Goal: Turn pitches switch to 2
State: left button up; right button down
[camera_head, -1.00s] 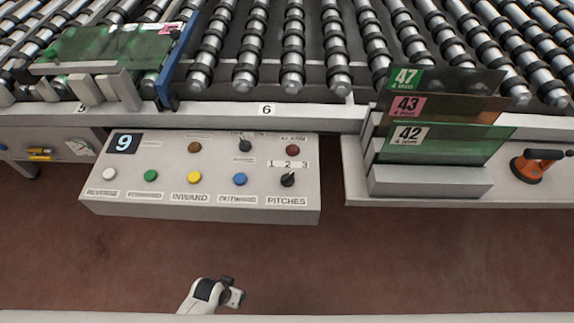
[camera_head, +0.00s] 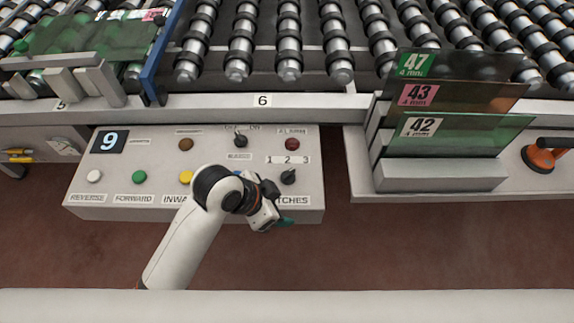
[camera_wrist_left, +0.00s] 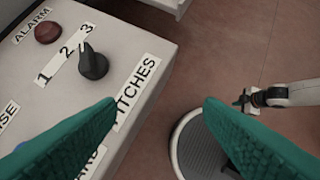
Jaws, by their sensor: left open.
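The pitches switch (camera_head: 288,177) is a black knob on the sloped control panel, below the numbers 1, 2, 3. Its pointer leans up and right toward 3; in the left wrist view the knob (camera_wrist_left: 92,65) also points near 3. My left gripper (camera_head: 277,212) is just below and left of the knob, over the PITCHES label. In the left wrist view its two teal fingers (camera_wrist_left: 160,104) are apart and empty, with the knob beyond the left finger. Another arm end, apparently my right gripper (camera_wrist_left: 243,99), shows small at the right; its jaw state is unclear.
The panel (camera_head: 100,210) has white, green and yellow buttons, an on/off knob (camera_head: 240,141) and a red alarm button (camera_head: 292,144) above the pitches numbers. My left arm hides part of the lower row. A glass rack (camera_head: 440,178) stands right; rollers lie behind.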

pick_arm(q)
jog(key=w+d+r+m+g, duration=0.1)
jog(key=w+d+r+m, duration=0.15)
jog(key=d+m, duration=0.25)
notch_tip(320, 180, up, 6)
jog(key=m+g+y, duration=0.2)
jog(key=m+y, duration=0.3)
jog(key=m, duration=0.5)
send_over(287, 172)
notch_tip(287, 172, down, 12)
jog(key=shift+r+p, duration=0.1)
jog(key=shift+p, duration=0.75)
jog(key=shift+c, duration=0.2)
jog(key=c, duration=0.9)
jog(key=shift+c, duration=0.2)
